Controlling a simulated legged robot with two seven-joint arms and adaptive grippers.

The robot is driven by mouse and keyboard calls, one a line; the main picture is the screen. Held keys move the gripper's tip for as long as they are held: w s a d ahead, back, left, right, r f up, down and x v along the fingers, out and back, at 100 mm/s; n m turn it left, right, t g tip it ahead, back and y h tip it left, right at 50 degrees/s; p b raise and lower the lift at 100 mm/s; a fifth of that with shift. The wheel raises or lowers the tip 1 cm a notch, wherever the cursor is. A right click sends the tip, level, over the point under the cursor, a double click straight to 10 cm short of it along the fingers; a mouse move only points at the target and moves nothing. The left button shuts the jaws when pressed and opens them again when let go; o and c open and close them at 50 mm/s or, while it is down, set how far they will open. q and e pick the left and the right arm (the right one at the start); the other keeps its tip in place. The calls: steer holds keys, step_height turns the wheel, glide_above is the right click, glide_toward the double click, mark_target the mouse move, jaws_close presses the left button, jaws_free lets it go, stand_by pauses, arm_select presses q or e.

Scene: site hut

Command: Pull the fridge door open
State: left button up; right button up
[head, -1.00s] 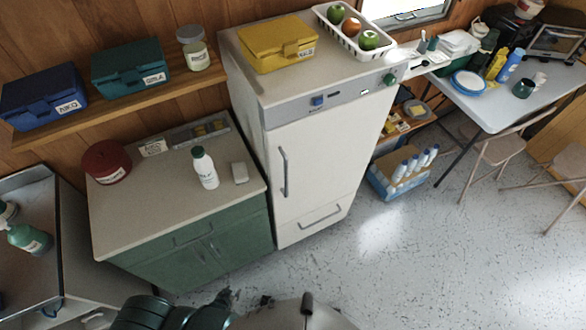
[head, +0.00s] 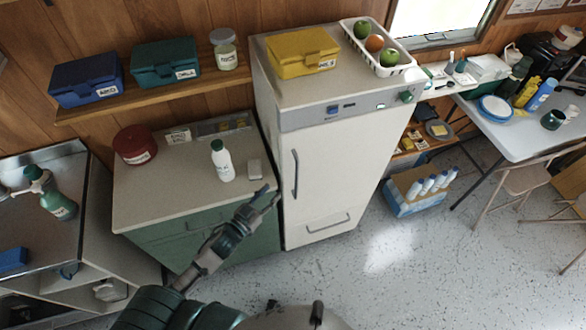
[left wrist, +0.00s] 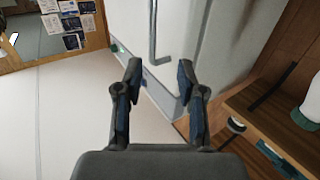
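The white fridge (head: 335,160) stands in the middle of the head view, its door closed. Its upright grey bar handle (head: 295,173) is on the left side of the door. My left gripper (head: 268,196) is to the left of the handle, apart from it, in front of the green cabinet. In the left wrist view my left gripper (left wrist: 160,70) is open with nothing between its fingers. A grey handle (left wrist: 153,35) on the white fridge front (left wrist: 185,30) shows beyond the fingertips there. My right gripper is not in view.
A green cabinet (head: 215,240) with a white bottle (head: 222,162) on top stands left of the fridge. A yellow box (head: 303,53) and a fruit basket (head: 378,52) sit on the fridge.

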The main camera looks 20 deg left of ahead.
mark_target(296, 172)
arm_select(q)
steer(key=x, duration=0.4)
steer(key=d+x, duration=0.1)
steer(key=x, duration=0.3)
steer(key=p+x, duration=0.1)
steer(key=x, duration=0.3)
steer(key=shift+w+d+r, duration=0.1)
steer(key=shift+d+r, duration=0.1)
steer(key=shift+d, duration=0.15)
steer(key=shift+a+f, duration=0.1)
steer(key=shift+a, duration=0.45)
steer(key=shift+c, duration=1)
steer(key=shift+d, duration=0.2)
steer(key=c, duration=0.4)
steer(key=shift+d, duration=0.2)
jaws_close()
steer(key=shift+d, duration=0.2)
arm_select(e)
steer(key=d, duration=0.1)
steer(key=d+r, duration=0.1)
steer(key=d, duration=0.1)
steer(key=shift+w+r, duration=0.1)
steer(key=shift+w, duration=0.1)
